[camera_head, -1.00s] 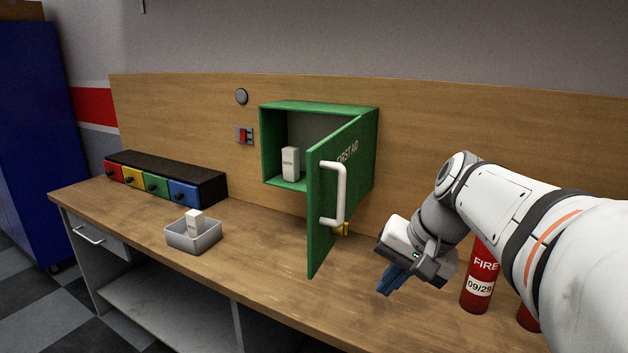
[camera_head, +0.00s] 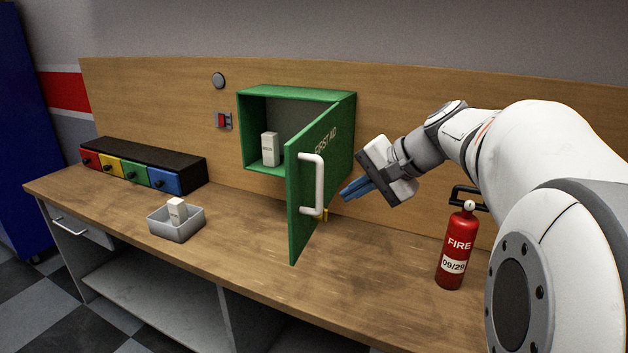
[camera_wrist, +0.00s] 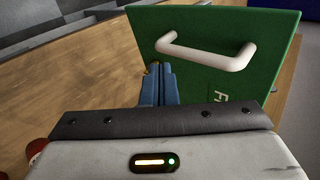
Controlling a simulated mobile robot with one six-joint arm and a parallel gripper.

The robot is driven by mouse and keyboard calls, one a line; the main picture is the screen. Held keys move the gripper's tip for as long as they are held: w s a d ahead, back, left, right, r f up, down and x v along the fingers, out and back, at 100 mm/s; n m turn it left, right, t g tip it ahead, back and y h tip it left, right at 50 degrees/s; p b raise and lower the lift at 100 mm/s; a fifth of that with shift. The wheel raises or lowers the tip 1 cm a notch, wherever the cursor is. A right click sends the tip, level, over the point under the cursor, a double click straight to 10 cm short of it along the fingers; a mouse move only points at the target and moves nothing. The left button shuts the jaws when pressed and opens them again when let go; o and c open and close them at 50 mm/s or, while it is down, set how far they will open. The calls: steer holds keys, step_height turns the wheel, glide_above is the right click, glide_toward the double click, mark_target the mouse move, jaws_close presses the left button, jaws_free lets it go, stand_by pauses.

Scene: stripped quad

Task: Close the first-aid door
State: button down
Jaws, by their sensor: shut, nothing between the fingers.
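The green first-aid cabinet (camera_head: 352,112) is on the wooden back panel. Its door (camera_head: 299,224) stands wide open, swung out over the bench, hinged on the right side. A white handle (camera_head: 319,185) is on the door's outer face. My gripper (camera_head: 345,194) is shut and empty, to the right of the door on its outer side. In the wrist view the blue fingertips (camera_wrist: 158,70) show just below the handle (camera_wrist: 213,57) and in front of the green door (camera_wrist: 262,30). I cannot tell whether they touch it.
A small white box (camera_head: 270,149) stands inside the cabinet. A grey bin (camera_head: 176,230) holding another white box and a row of coloured drawers (camera_head: 143,172) sit on the bench at left. A red fire extinguisher (camera_head: 456,262) stands at right. The bench front is clear.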

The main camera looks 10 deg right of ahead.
steer(key=w+a, duration=0.2)
steer(key=shift+w+a+r+p, duration=0.1)
steer(key=shift+w+a+p, duration=0.05)
steer(key=shift+a+p, duration=0.2)
